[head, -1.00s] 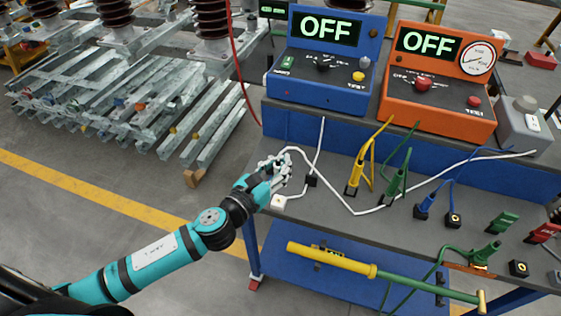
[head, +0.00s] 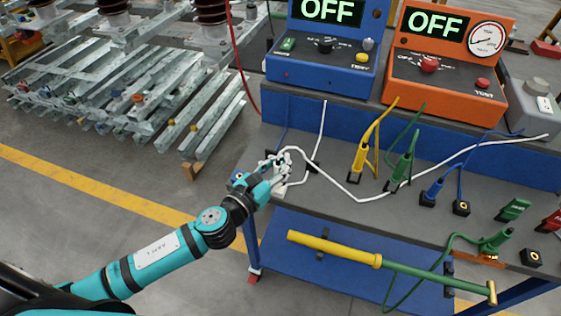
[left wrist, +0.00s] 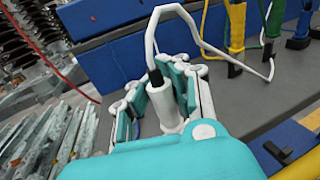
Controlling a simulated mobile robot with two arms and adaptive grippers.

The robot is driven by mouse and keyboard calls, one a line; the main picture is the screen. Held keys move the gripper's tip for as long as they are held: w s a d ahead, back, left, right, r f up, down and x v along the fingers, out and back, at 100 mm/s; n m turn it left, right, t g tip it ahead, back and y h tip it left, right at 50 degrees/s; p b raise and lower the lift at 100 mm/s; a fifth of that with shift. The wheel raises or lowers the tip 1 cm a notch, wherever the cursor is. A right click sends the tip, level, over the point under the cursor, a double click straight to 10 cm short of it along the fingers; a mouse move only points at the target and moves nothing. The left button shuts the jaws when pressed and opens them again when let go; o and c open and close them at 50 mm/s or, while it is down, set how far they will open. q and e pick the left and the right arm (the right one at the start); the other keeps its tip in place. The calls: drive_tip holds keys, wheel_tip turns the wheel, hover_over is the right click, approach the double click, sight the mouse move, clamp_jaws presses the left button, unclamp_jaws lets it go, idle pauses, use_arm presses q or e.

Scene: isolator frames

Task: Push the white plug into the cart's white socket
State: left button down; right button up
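My left gripper (head: 276,166) is over the left end of the cart's top. In the left wrist view its fingers (left wrist: 160,95) are closed around the white plug (left wrist: 162,104), with the white cable leaving its top. The plug stands roughly upright between the finger pads. The white socket (head: 280,190) lies right below the gripper in the head view, mostly covered by the hand. The plug's lower end is hidden in both views, so I cannot tell whether it is inside the socket. My right gripper is not in view.
Yellow (head: 361,155), green (head: 402,168) and blue (head: 434,188) plugs stand along the cart top to the right. A blue OFF box (head: 322,65) and an orange OFF box (head: 440,80) stand behind. A yellow-green rod (head: 375,262) lies lower down. Metal bars (head: 130,100) are stacked at left.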

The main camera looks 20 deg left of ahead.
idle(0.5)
use_arm(q)
drive_tip(key=shift+p, duration=0.3)
idle(0.6)
idle(0.4)
drive_tip(key=shift+f+b, duration=1.05)
drive_tip(key=shift+f, duration=0.4)
drive_tip(key=c, duration=1.3)
unclamp_jaws()
drive_tip(key=v, duration=1.2)
drive_tip(key=shift+s+d, duration=0.1)
